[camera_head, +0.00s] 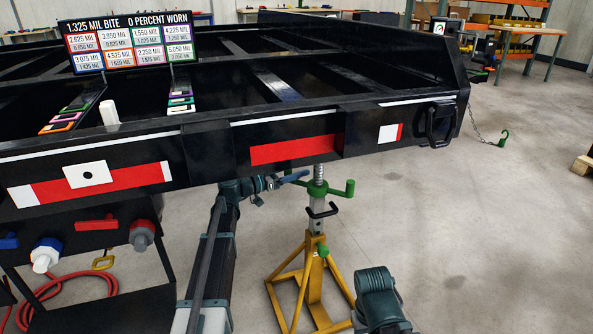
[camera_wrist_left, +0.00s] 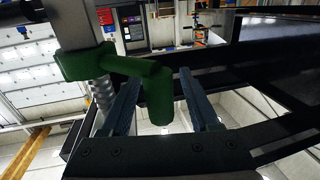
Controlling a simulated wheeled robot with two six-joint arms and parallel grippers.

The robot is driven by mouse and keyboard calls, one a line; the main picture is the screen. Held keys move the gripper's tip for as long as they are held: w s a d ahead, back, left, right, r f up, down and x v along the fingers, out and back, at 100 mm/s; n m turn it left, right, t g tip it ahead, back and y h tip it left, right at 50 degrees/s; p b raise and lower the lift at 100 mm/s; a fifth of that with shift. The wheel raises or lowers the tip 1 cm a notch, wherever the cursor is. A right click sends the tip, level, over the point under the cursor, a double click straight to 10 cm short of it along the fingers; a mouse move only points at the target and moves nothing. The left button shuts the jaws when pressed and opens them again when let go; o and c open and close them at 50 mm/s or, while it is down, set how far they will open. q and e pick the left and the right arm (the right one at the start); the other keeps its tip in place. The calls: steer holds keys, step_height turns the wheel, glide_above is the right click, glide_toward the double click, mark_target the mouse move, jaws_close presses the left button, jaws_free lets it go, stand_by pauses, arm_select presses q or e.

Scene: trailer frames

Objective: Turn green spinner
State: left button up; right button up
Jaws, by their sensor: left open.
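The green spinner (camera_head: 330,188) sits on the threaded post of a yellow jack stand (camera_head: 312,272), beneath the black trailer frame. Its arms reach out to both sides, with an upright handle at the right end. My left gripper (camera_head: 298,177) is at the spinner's left side, below the trailer edge. In the left wrist view, the spinner (camera_wrist_left: 115,66) fills the upper left, and its bent handle end lies between the two spread fingers of my left gripper (camera_wrist_left: 158,88). I cannot tell whether either finger touches it. My right gripper is out of view.
The black trailer frame (camera_head: 215,150) spans above the stand, with red and white reflectors. A sign (camera_head: 128,42) stands on it. Red and blue connectors and a red hose (camera_head: 65,300) are at lower left. The concrete floor (camera_head: 470,240) right of the stand is clear.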

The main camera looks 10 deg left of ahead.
arm_select(q)
steer(key=shift+w+d, duration=0.1)
steer(key=shift+c, duration=0.4)
jaws_close()
stand_by(1.1)
